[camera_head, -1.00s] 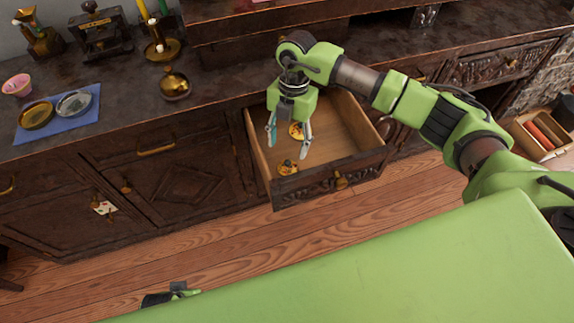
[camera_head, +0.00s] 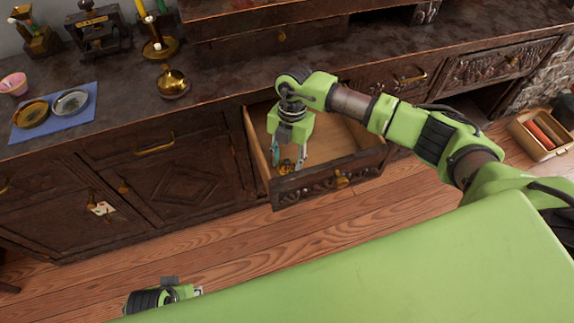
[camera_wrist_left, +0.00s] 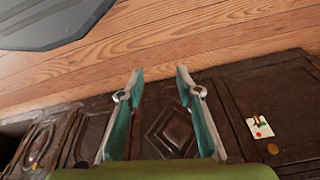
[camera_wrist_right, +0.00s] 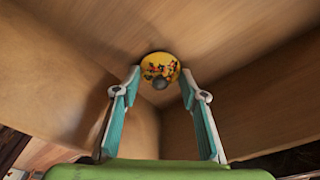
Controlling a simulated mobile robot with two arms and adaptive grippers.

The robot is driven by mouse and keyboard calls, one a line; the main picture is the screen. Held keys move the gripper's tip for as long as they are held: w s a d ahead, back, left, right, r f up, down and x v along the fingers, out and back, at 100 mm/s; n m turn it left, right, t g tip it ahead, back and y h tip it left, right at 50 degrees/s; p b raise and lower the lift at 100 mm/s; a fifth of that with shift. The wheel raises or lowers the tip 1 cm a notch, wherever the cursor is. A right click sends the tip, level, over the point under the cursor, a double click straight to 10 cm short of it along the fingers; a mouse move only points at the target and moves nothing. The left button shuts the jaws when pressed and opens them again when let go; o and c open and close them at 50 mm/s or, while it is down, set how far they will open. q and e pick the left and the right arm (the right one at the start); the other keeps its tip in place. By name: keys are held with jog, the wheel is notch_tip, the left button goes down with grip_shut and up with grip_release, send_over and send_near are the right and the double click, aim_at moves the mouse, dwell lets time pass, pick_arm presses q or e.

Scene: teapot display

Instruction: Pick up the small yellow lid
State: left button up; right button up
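The small yellow lid (camera_head: 287,168) lies in the front left corner of the open drawer (camera_head: 340,150). In the right wrist view, the lid (camera_wrist_right: 160,66) is round, with a dark floral pattern and a grey knob facing the camera. My right gripper (camera_head: 288,163) points down inside the drawer, over the lid. Its fingers (camera_wrist_right: 160,78) are open on either side of the knob, with gaps showing. My left gripper (camera_wrist_left: 160,75) is open and empty, facing the cabinet front and floor. A second yellow piece seen earlier is hidden now.
The drawer's front and side walls stand close around my right gripper. On the cabinet top are a blue cloth (camera_head: 82,114) with two small dishes, a pink bowl (camera_head: 14,83) and a brass candle holder (camera_head: 160,48). A box with red rolls (camera_head: 541,133) stands at right.

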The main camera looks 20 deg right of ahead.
jog(key=shift+s, duration=0.1)
jog(key=c, duration=0.6)
jog(key=shift+c, duration=0.3)
jog(key=shift+s+f, duration=0.1)
